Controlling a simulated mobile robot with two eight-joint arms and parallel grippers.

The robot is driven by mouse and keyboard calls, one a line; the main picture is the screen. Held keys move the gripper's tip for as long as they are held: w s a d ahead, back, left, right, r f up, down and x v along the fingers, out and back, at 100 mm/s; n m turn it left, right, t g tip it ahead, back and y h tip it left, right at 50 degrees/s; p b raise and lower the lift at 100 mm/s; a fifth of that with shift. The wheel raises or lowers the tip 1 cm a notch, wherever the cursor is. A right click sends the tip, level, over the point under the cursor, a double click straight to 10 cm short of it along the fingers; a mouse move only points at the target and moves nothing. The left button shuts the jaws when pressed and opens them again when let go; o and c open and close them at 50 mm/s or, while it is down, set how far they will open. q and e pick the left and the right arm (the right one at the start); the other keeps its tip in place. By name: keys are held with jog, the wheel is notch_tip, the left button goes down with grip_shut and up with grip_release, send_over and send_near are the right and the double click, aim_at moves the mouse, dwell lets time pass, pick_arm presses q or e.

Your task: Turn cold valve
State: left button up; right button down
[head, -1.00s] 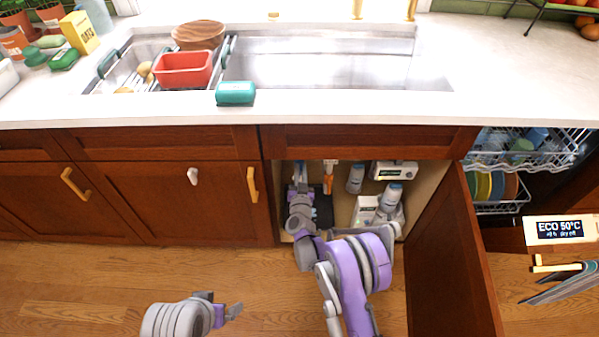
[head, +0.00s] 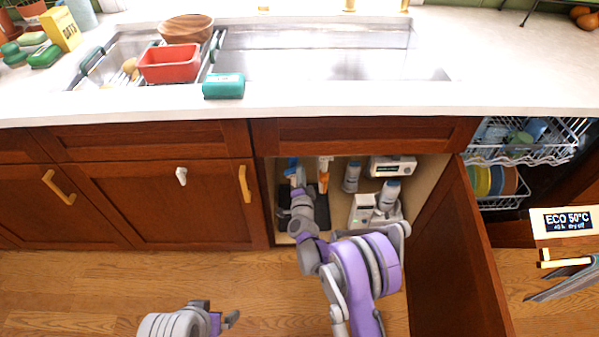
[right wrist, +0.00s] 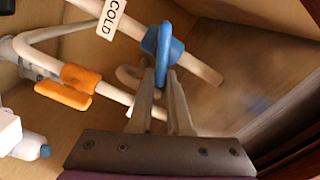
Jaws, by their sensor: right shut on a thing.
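The blue cold valve handle (right wrist: 163,52) is on a white pipe with a COLD tag (right wrist: 111,18) in the right wrist view. It shows small and blue in the cabinet under the sink in the head view (head: 292,163). My right gripper (right wrist: 162,76) is shut on the blue handle, one finger on each side. In the head view my right gripper (head: 297,180) reaches into the open cabinet and is partly hidden by its own wrist. My left gripper (head: 221,315) is low over the floor, fingers apart and empty.
An orange valve handle (right wrist: 66,87) is on a pipe to the left in the wrist view. White bottles (head: 389,194) and boxes stand at the cabinet's right. The open cabinet door (head: 455,250) is right of my right arm. The dishwasher rack (head: 520,145) is farther right.

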jog(key=m, duration=0.2)
jog(key=f+m+b, duration=0.1)
jog(key=m, duration=0.1)
jog(key=shift+d+f+m, duration=0.1)
jog(key=shift+m, duration=0.3)
dwell(0.4)
jog(key=c, duration=0.9)
grip_release()
jog(key=shift+o, duration=0.2)
jog(key=shift+s, duration=0.1)
jog(key=s+p, duration=0.2)
jog(key=s, duration=0.8)
jog(key=shift+s, duration=0.3)
